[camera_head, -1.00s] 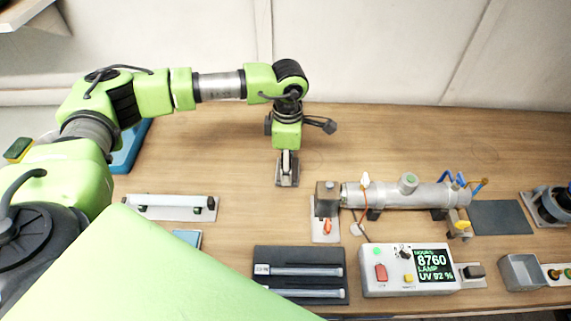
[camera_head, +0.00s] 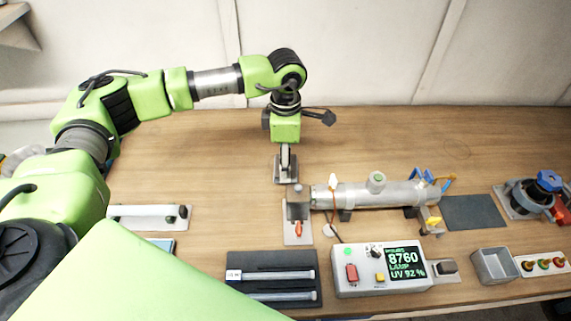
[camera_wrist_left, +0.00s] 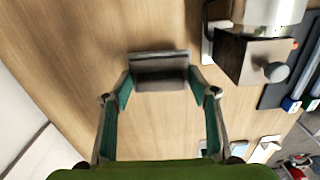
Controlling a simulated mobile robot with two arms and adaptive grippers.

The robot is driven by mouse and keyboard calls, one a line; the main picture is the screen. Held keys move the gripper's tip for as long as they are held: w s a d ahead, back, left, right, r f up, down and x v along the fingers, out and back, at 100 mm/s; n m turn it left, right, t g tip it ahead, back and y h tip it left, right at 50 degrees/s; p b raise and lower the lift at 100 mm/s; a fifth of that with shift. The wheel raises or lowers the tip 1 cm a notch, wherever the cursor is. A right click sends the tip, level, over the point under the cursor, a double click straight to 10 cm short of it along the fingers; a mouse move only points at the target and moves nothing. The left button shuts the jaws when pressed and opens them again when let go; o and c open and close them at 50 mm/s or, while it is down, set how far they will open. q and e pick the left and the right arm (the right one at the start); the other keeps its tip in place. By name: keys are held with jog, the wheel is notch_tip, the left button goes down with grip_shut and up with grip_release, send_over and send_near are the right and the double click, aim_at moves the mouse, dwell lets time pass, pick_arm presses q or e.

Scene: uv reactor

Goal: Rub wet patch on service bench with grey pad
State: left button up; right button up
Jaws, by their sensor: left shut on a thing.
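My left gripper (camera_head: 286,158) points down over the rear middle of the service bench (camera_head: 200,165). It is shut on the grey pad (camera_head: 286,175), a small flat block with a raised grip. In the left wrist view the pad (camera_wrist_left: 160,72) sits between the two green-lined fingertips (camera_wrist_left: 160,88). It is at or just above the wood; I cannot tell whether it touches. I cannot make out a clear wet patch; a faint mark (camera_head: 455,150) shows on the wood at the right rear.
A metal cylinder (camera_head: 360,194) with an end block (camera_head: 298,211) lies just in front and right of the pad. A control box (camera_head: 378,270), a dark tray with tubes (camera_head: 270,262) and a grey bin (camera_head: 494,265) line the front. The bench behind the cylinder is clear.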

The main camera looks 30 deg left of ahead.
pick_arm(q)
notch_tip(320, 180, up, 2)
jog(key=shift+s+a+p, duration=0.1)
jog(key=shift+a+p, duration=0.05)
jog(key=shift+p, duration=0.2)
notch_tip(320, 180, up, 2)
jog(key=shift+r+p, duration=0.1)
jog(key=shift+p, duration=0.4)
jog(key=shift+r, duration=0.45)
pick_arm(e)
jog(key=shift+s+a+r, duration=0.1)
jog(key=shift+s+r, duration=0.2)
jog(key=shift+r, duration=0.3)
jog(key=shift+s+a+r, duration=0.1)
jog(key=shift+s+r, duration=0.15)
jog(key=shift+r, duration=0.3)
jog(key=shift+w, duration=0.1)
